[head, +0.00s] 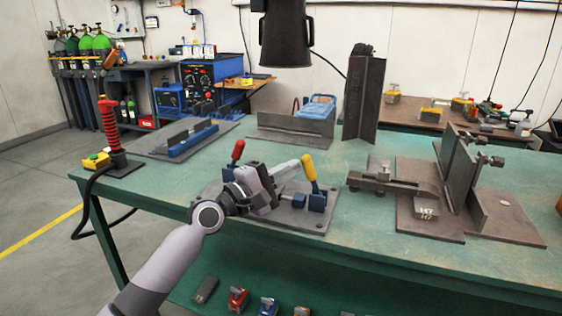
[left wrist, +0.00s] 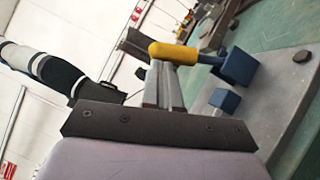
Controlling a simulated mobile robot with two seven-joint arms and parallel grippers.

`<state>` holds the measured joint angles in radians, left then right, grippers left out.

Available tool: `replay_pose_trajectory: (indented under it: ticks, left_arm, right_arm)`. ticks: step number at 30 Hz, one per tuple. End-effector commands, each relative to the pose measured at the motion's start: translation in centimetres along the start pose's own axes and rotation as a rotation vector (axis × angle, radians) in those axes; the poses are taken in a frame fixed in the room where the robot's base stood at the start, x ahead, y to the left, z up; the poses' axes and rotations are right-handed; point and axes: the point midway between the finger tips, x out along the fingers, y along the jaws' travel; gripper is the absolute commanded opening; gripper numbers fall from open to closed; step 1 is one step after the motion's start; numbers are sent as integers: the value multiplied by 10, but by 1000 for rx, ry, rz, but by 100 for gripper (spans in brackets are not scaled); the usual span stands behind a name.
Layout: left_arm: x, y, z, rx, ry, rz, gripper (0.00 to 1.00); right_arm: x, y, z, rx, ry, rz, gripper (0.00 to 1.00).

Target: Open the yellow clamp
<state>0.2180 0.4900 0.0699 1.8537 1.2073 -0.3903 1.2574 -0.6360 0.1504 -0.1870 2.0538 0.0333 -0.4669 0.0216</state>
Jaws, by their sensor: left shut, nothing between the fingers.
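The yellow clamp's handle (head: 309,168) stands nearly upright, leaning slightly, above a blue clamp body (head: 317,201) on the right part of a grey fixture plate (head: 290,221). In the left wrist view the yellow handle (left wrist: 185,53) lies just beyond my fingertips. My left gripper (head: 298,165) is shut and empty, with its fingers pointing right at the handle. It also shows in the left wrist view (left wrist: 162,68). The fingertips look very close to the handle; I cannot tell whether they touch it. My gripper hides part of the plate. My right gripper is out of view.
A red clamp handle (head: 237,152) stands just behind my left gripper. A steel fixture with an upright plate (head: 456,172) is to the right on the green table (head: 345,238). A black hood (head: 285,38) hangs above. A red-and-black torch stand (head: 109,130) is at the left corner.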

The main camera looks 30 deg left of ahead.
Motion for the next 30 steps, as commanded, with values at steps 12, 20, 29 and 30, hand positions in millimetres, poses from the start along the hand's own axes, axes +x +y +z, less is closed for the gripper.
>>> replay_pose_trajectory:
  ticks: [12, 20, 29, 30]
  left_arm:
    - [16, 17, 25, 248, 0, -168, 0]
    - [26, 16, 39, 397, 0, -269, 0]
    - [34, 9, 51, 478, 1, -322, 0]
    - [35, 8, 52, 478, 1, -322, 0]
  right_arm:
    - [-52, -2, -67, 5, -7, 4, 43]
    - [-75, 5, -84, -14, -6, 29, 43]
    - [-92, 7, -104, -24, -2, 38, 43]
    - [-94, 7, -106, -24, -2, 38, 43]
